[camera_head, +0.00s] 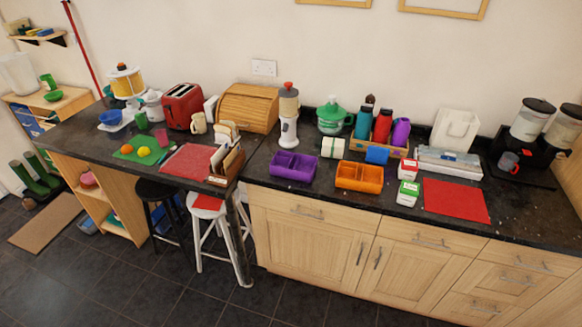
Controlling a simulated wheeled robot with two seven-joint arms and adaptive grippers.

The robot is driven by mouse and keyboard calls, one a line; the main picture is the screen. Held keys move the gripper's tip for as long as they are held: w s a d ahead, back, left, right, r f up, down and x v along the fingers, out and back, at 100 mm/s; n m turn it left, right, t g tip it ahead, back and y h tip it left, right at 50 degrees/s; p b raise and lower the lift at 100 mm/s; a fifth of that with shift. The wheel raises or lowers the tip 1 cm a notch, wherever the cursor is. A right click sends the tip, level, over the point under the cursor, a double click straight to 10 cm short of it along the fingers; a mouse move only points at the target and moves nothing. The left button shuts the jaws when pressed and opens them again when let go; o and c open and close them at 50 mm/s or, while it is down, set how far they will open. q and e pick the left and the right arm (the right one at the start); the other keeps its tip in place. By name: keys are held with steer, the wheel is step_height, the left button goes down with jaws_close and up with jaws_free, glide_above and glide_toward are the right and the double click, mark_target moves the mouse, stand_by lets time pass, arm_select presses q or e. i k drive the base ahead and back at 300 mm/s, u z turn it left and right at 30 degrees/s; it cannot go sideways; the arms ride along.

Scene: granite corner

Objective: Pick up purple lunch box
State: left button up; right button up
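The purple lunch box (293,166) is an open box with compartments. It sits on the dark granite counter (262,160) near the front edge, left of the orange lunch box (359,177). Its compartments look empty, though they are small in this view. Neither of my grippers shows in the head view, and nothing is touching the purple box from my side.
A white-and-red grinder (288,118) stands behind the purple box. A wooden bread box (250,106) and a wooden holder (227,163) are to its left. Two stools, one black (156,190) and one white (207,214), stand below the counter. Floor in front is clear.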

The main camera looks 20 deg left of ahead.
mark_target(302, 169)
steer(key=k, duration=0.6)
steer(key=z, duration=0.8)
steer(key=i, duration=1.4)
steer(key=u, duration=0.85)
